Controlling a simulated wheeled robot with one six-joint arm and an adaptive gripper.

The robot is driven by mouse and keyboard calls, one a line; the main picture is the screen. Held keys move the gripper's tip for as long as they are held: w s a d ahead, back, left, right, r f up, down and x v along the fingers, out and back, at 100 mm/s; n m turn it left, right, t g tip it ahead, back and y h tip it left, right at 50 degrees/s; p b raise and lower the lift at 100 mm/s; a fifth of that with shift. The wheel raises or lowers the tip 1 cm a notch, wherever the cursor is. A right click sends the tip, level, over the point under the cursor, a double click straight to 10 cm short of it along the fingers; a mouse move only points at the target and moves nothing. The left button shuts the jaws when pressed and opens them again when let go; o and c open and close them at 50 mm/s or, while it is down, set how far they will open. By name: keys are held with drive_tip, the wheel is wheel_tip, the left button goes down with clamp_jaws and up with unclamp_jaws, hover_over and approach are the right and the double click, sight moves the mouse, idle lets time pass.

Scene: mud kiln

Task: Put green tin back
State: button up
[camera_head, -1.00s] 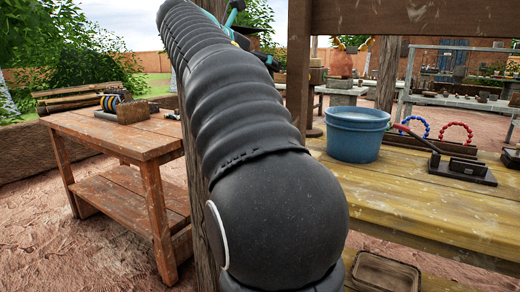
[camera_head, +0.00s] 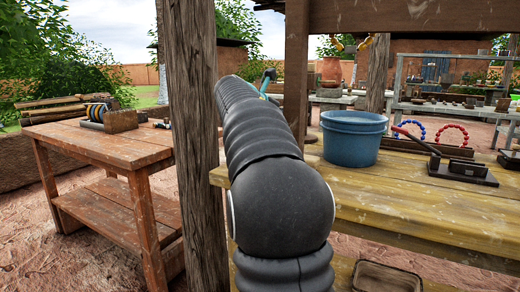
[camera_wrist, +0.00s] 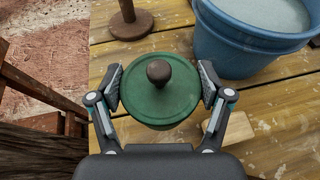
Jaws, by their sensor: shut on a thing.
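The green tin (camera_wrist: 160,100), round with a dark knob on its lid, shows from above in the wrist view. My gripper (camera_wrist: 160,88) is shut on it, with one finger at its left side and one at its right. The tin is over the wooden table (camera_wrist: 255,95); I cannot tell whether it touches the boards.
A blue bucket (camera_head: 352,138) stands on the table (camera_head: 400,195), close to the right of the tin in the wrist view (camera_wrist: 245,35). A round brown wooden stand (camera_wrist: 130,20) is beyond the tin. A wooden post (camera_head: 195,130) rises left of my arm.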

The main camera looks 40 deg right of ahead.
drive_tip(key=w+a+f, duration=0.2)
drive_tip(key=w+a+f+b, duration=0.1)
drive_tip(key=w+a+f, duration=0.1)
drive_tip(key=shift+w+a, duration=0.1)
drive_tip(key=shift+a, duration=0.25)
drive_tip(key=shift+f+b, duration=0.7)
drive_tip(key=shift+f, duration=1.15)
drive_tip(key=shift+f, duration=0.1)
drive_tip(key=o, duration=1.1)
drive_tip(key=p+v, duration=0.1)
drive_tip(key=v, duration=1.1)
